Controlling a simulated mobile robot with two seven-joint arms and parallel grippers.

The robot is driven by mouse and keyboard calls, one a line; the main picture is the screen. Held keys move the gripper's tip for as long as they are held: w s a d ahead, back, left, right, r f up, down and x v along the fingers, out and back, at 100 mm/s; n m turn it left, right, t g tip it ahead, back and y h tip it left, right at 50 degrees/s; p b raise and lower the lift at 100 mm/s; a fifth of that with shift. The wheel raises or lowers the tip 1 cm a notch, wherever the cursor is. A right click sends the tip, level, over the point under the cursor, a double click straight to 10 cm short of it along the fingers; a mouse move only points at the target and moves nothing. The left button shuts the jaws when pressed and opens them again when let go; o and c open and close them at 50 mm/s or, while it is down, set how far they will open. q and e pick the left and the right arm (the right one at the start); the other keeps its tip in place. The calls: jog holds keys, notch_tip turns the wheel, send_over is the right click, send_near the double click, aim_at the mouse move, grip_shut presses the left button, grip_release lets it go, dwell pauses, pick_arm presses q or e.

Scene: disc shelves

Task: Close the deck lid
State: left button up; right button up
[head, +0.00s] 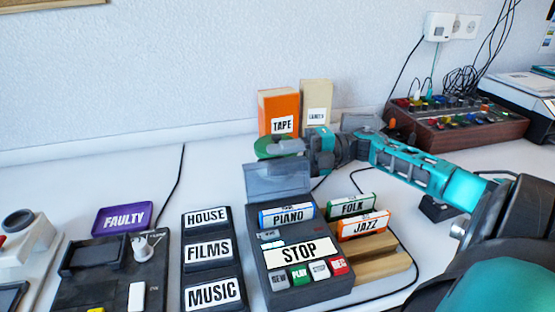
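The deck (305,255) is a dark grey box with a large STOP label and a row of small keys along its front. Its lid (278,178) is a grey see-through panel that stands up, open, at the back of the deck. A blue cassette labelled PIANO (287,216) sits in the deck below the lid. My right gripper (290,147) is at the lid's top edge, seen from the side; I cannot tell if it touches the lid or how wide its fingers are. My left gripper is not in view.
FOLK (352,206) and JAZZ (364,225) cassettes stand in a wooden rack right of the deck. A black holder with HOUSE, FILMS and MUSIC labels (208,248) is on the left. An orange TAPE box (279,112) stands behind the gripper. A mixer (455,122) is at the back right.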

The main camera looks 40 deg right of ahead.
jog(key=shift+w+a, duration=0.2)
jog(key=shift+a, duration=0.2)
grip_shut()
jog(key=shift+f, duration=0.15)
